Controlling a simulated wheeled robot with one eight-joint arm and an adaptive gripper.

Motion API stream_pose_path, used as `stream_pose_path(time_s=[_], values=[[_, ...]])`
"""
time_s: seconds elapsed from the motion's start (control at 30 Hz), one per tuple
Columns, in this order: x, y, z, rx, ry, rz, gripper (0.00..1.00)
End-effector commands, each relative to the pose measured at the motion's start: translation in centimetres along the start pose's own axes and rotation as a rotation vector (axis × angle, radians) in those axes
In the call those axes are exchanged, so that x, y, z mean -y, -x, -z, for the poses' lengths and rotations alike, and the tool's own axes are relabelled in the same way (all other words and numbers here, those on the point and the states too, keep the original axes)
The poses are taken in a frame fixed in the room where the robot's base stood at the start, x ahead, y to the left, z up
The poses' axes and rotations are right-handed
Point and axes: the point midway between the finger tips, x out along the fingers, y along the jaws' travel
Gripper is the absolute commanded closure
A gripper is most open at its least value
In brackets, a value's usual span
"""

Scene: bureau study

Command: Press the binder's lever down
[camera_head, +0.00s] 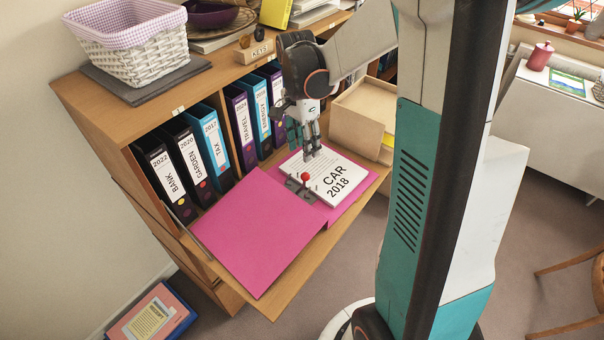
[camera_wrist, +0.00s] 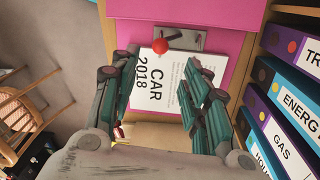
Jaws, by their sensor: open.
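A pink binder (camera_head: 258,232) lies open on the bureau's fold-down desk. A stack of paper reading "CAR 2018" (camera_head: 334,186) lies on its right side. The binder's lever has a red ball end (camera_head: 305,177) and stands on a metal plate at the paper's left edge. In the wrist view the red ball (camera_wrist: 160,47) and the metal plate (camera_wrist: 186,38) show beyond my fingers. My gripper (camera_head: 313,154) is open and empty, pointing down above the far part of the paper. The wrist view shows its fingers (camera_wrist: 165,95) apart, with the paper between and beyond them. The ball is apart from the fingers.
Upright binders (camera_head: 192,163) stand in the shelf behind the desk. A wooden box (camera_head: 364,115) stands right of my gripper. A white basket (camera_head: 130,50) sits on top of the bureau. The wooden desk edge (camera_head: 300,277) is bare in front.

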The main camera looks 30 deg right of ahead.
Motion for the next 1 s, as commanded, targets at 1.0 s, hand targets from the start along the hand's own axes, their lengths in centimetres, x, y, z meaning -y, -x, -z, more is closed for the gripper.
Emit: stream_pose_path(time_s=[1.0], values=[[0.0,-11.5,0.0,0.0,0.002,0.001,0.57]])
